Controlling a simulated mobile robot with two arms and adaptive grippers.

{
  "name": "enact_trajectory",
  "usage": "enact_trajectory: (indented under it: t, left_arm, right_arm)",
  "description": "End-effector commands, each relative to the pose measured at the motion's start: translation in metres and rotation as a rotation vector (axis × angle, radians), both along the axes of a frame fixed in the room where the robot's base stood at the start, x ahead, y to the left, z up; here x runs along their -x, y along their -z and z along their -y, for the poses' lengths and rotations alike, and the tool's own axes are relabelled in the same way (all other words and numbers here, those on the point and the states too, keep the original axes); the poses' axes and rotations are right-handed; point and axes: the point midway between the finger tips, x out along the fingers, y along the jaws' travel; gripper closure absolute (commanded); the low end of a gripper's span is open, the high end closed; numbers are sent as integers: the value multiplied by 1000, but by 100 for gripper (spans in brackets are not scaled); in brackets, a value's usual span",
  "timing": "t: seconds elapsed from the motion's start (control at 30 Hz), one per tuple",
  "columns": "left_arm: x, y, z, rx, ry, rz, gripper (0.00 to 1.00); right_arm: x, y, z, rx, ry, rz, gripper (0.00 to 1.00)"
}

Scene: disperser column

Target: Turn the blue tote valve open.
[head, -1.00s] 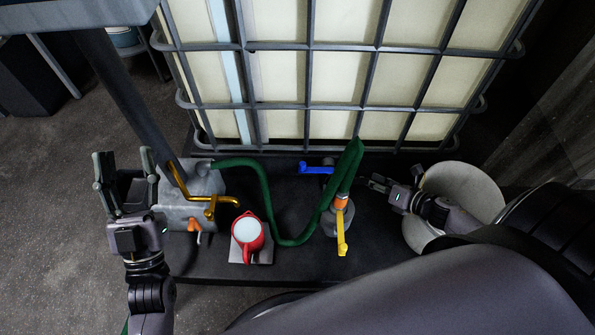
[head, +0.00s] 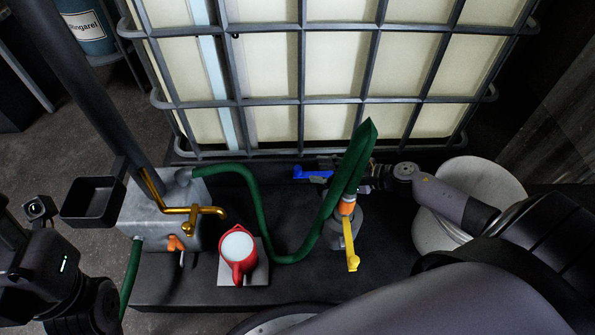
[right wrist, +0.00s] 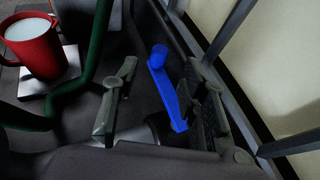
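The blue valve handle (head: 312,173) lies at the foot of the caged tote, left of the green hose's upper end. In the right wrist view the blue handle (right wrist: 167,85) stands between the two grey fingers of my right gripper (right wrist: 165,88). Those fingers are apart, with room visible on the near side; contact on the far side is unclear. In the head view my right gripper (head: 335,173) reaches in from the right, partly hidden by the hose. My left arm is at the lower left; its wrist (head: 55,265) shows, but its finger opening is unclear.
The caged tote (head: 330,75) stands behind. The green hose (head: 262,215) loops across the dark platform. A yellow handle (head: 350,245), a red mug (head: 238,250) and a grey metal box with a brass tap (head: 190,210) are in front. A white bucket (head: 480,180) is right.

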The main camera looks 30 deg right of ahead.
Motion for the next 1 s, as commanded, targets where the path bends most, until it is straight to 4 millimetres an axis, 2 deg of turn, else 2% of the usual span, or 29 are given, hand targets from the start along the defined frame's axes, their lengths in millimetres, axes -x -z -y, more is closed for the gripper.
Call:
enact_trajectory:
  t: [0.2, 0.43, 0.83, 1.0]
  left_arm:
    - [0, -3, 1, -3, -2, 41, 54]
    - [0, -8, 2, -6, -3, 65, 54]
    - [0, -11, 3, -8, -4, 72, 54]
    - [0, -11, 3, -8, -4, 72, 54]
  right_arm:
    - [-34, 19, -25, -2, 1, 2, 60]
    - [-56, 30, -42, -2, 3, 1, 60]
    - [-61, 32, -47, -2, 2, -1, 60]
    - [-61, 32, -47, -2, 2, -1, 70]
